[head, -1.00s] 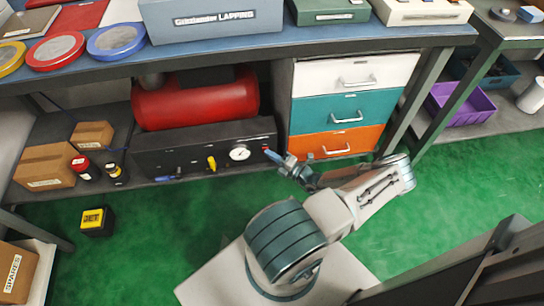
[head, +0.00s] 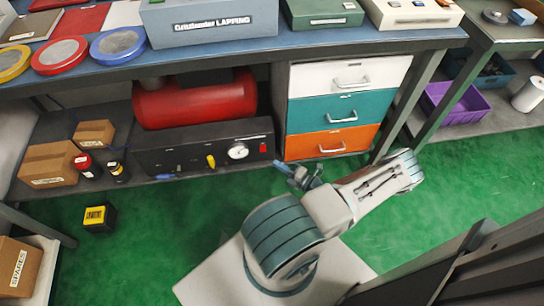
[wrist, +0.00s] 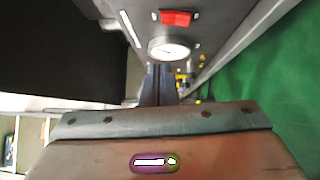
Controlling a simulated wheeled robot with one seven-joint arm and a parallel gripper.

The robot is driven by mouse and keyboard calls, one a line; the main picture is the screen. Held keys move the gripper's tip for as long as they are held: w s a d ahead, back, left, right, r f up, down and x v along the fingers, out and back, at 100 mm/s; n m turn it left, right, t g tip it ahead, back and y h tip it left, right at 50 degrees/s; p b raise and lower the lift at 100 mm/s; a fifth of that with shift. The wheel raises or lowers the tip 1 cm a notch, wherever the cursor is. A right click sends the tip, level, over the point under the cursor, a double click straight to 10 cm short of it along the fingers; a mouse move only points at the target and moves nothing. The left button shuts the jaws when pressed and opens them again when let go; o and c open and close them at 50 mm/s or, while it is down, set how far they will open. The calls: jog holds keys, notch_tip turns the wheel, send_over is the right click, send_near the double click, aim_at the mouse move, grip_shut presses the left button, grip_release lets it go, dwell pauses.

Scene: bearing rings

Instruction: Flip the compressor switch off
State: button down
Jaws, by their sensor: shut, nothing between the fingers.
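The compressor has a red tank (head: 195,100) and a black front panel (head: 190,158), on the low shelf under the bench. Its red switch (head: 263,147) sits at the right end of the panel, beside the round white gauge (head: 238,151). In the wrist view the red switch (wrist: 177,18) is near the top, just beyond the gauge (wrist: 169,48). I cannot tell which way the switch is set. My gripper (head: 284,168) is shut and empty, in front of the panel's right end and apart from the switch. Its closed fingers (wrist: 158,72) point at the panel in the wrist view.
A yellow lever (head: 211,161) and a blue handle (head: 165,177) stick out of the panel. A drawer unit (head: 333,112) stands right of the compressor. Cardboard boxes (head: 50,164) and small bottles are at left. The green floor in front is mostly clear.

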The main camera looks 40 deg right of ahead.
jog(key=v, duration=0.5)
jog(key=shift+s+r, duration=0.15)
jog(key=shift+r, duration=0.2)
jog(key=shift+d, duration=0.1)
